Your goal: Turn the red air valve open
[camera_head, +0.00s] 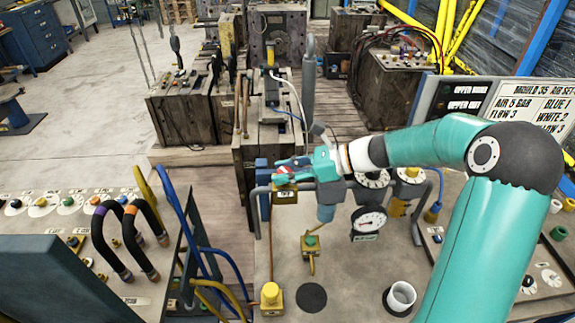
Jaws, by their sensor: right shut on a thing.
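My right gripper (287,172) reaches in from the right above the panel and is shut on the red air valve's handle. Only a little of the red air valve (284,179) shows between and below the fingers; they hide most of the handle, and I cannot tell how far it is turned. A yellow block (285,196) sits just below it on the grey pipe. My left gripper is not in view.
Green (310,241) and yellow (270,293) knobs and a white cup (401,296) stand nearer. Curved hoses (121,240) rise at left. Dark mould blocks (182,105) stand behind.

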